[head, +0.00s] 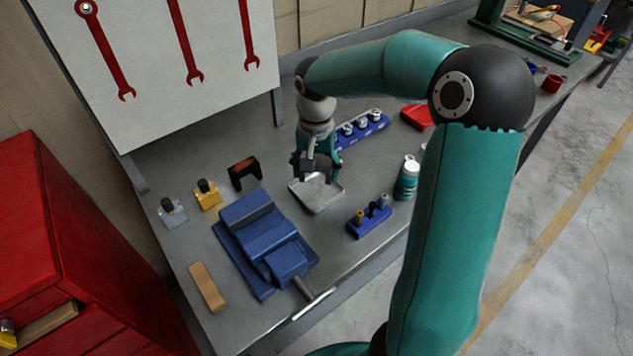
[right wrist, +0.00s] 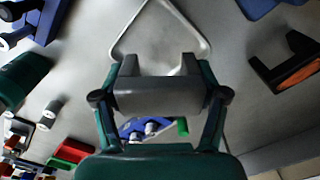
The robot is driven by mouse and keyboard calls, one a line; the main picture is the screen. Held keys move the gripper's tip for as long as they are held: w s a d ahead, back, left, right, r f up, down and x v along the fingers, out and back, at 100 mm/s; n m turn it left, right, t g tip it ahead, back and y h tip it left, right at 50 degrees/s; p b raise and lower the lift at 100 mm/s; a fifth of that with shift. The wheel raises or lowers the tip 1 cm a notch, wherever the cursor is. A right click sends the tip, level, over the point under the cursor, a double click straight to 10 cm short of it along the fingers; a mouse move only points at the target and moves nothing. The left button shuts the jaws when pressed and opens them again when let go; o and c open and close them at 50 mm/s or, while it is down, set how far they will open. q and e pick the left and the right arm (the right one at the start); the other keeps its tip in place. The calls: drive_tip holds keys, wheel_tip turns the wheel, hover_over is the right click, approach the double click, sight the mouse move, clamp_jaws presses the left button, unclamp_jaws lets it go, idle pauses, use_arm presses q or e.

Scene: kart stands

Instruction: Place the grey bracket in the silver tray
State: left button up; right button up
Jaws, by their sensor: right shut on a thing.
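My right gripper (head: 314,172) is shut on the grey bracket (head: 308,162) and holds it over the silver tray. In the right wrist view the grey bracket (right wrist: 158,97) lies across between the two fingers, its two prongs pointing toward the tray. The silver tray (head: 318,201) sits on the bench with its floor empty where I can see it. It also shows in the right wrist view (right wrist: 158,38), just beyond the bracket. The bracket seems above the tray; the exact gap is hard to tell. My left gripper is out of view.
A blue vise (head: 265,240) stands left of the tray, with a black and orange bracket (head: 244,172) behind it. A blue peg block (head: 368,218) and a green bottle (head: 406,180) stand to the right. A blue rack (head: 362,130) is behind the gripper.

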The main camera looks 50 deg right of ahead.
sight(316, 192)
drive_tip(key=shift+f, duration=2.3)
drive_tip(key=o, duration=1.7)
drive_tip(key=shift+f, duration=0.1)
wheel_tip(316, 192, up, 12)
drive_tip(key=shift+r, duration=0.15)
